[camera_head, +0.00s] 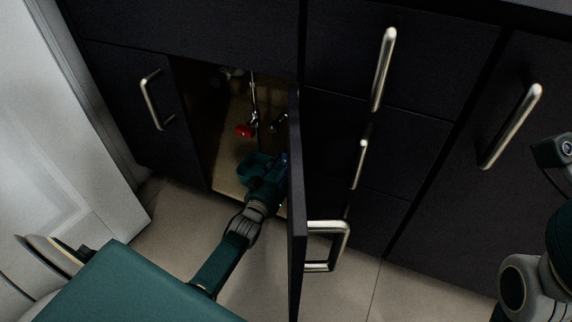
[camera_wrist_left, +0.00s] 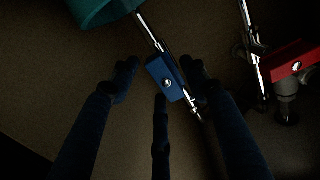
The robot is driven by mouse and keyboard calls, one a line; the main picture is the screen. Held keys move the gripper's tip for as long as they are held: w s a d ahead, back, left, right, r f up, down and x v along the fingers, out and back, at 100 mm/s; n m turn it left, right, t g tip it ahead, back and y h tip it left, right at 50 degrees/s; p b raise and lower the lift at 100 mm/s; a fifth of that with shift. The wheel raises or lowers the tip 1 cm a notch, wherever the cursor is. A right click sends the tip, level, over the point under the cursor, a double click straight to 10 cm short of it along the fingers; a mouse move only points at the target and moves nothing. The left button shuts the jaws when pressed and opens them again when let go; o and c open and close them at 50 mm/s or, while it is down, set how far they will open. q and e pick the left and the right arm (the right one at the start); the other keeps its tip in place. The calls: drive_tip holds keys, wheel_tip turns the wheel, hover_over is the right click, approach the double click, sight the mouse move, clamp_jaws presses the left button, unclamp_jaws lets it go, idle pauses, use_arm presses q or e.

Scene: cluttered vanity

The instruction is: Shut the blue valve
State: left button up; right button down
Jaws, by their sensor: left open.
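The blue valve (camera_wrist_left: 167,78) is a blue block handle with a silver screw on a thin chrome pipe. In the left wrist view it sits between the open fingers of my left gripper (camera_wrist_left: 162,92), at their tips; I cannot tell if they touch it. In the head view my left gripper (camera_head: 268,170) is inside the open cabinet, and a bit of blue (camera_head: 283,158) shows beside it near the door. A red valve (camera_head: 244,131) is farther in; it also shows in the left wrist view (camera_wrist_left: 291,62). My right gripper is not in view.
The open cabinet door (camera_head: 297,215) stands close on the right of my left arm. A teal round object (camera_wrist_left: 100,10) is at the top of the left wrist view. Drawers with metal handles (camera_head: 384,70) are to the right.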

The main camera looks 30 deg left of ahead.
use_arm(q)
clamp_jaws()
drive_tip(key=m, duration=0.8)
drive_tip(key=m+p, duration=0.1)
drive_tip(key=m, duration=0.3)
drive_tip(key=shift+a+f+m, duration=0.2)
drive_tip(key=shift+a+m, duration=0.1)
drive_tip(key=shift+a+m+b, duration=0.1)
drive_tip(key=shift+m+b, duration=0.2)
drive_tip(key=shift+m, duration=1.3)
